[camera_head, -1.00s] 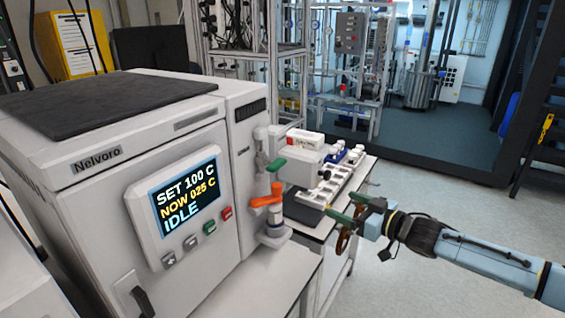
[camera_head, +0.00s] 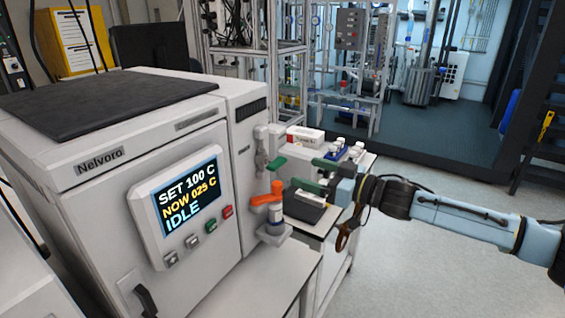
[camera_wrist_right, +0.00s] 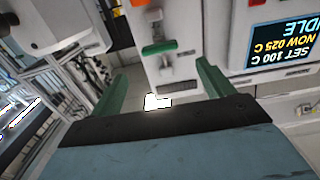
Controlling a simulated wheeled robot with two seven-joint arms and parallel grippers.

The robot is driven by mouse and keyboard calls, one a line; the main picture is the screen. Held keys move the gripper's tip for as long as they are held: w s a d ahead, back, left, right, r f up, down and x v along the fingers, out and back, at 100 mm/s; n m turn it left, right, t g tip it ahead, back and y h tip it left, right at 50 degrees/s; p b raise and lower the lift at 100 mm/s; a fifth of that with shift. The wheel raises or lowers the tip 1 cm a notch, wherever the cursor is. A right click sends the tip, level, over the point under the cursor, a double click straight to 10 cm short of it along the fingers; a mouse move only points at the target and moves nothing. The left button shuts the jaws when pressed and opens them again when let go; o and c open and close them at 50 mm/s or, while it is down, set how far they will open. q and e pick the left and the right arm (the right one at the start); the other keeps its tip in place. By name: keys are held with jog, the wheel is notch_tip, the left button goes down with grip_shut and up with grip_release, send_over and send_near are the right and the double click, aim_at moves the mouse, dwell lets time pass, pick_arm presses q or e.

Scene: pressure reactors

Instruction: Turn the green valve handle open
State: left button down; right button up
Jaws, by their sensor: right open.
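The green valve handle (camera_head: 277,164) sits on a grey valve at the right side of the white Nelvoro machine, pointing right and slightly up. It also shows in the right wrist view (camera_wrist_right: 160,48), beyond the fingertips and between their lines. My right gripper (camera_head: 303,175) is open, with green fingers, a short way to the right of the handle and apart from it. In the right wrist view the two fingers (camera_wrist_right: 164,80) are wide apart and hold nothing. My left gripper is not in view.
An orange handle (camera_head: 266,200) stands on a second valve below the green one. The machine's screen (camera_head: 188,195) reads SET 100 C, NOW 025 C, IDLE. A white box (camera_head: 305,136) and bottles stand behind my right gripper. Open floor lies to the right.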

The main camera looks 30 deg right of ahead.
aim_at(281, 163)
jog(key=p+x, duration=0.1)
jog(key=x, duration=0.7)
jog(key=shift+w+a+p, duration=0.15)
jog(key=shift+p, duration=0.15)
jog(key=c, duration=1)
